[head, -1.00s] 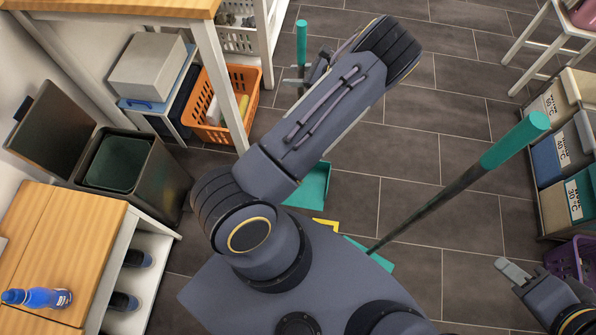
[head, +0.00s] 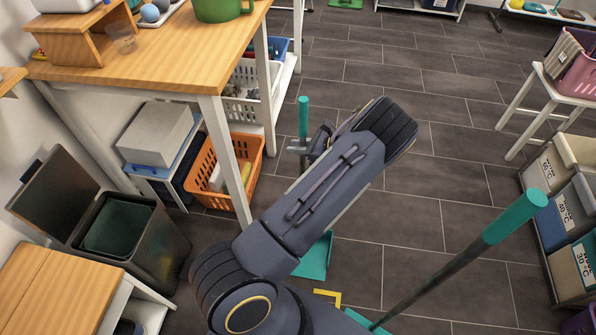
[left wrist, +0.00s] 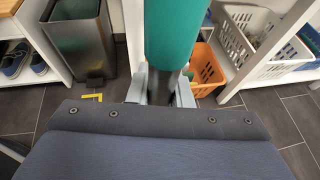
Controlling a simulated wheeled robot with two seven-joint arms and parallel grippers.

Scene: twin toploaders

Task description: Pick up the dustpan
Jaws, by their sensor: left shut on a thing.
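The dustpan has a teal pan (head: 316,258), partly hidden behind my left arm, and a tall handle with a teal grip (head: 303,117). My left gripper (head: 302,147) is shut around the dark handle just below that grip. In the left wrist view, the teal grip (left wrist: 176,34) stands between the camera and the room, with the fingers (left wrist: 160,88) on both sides of the dark shaft. I cannot tell whether the pan touches the floor. My right gripper is out of view.
A second teal-gripped pole (head: 515,215) leans at the right. An orange basket (head: 250,157), a wooden table (head: 190,62) and an open bin (head: 150,245) stand left. Labelled hampers (head: 575,210) and a white stool (head: 560,90) stand right.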

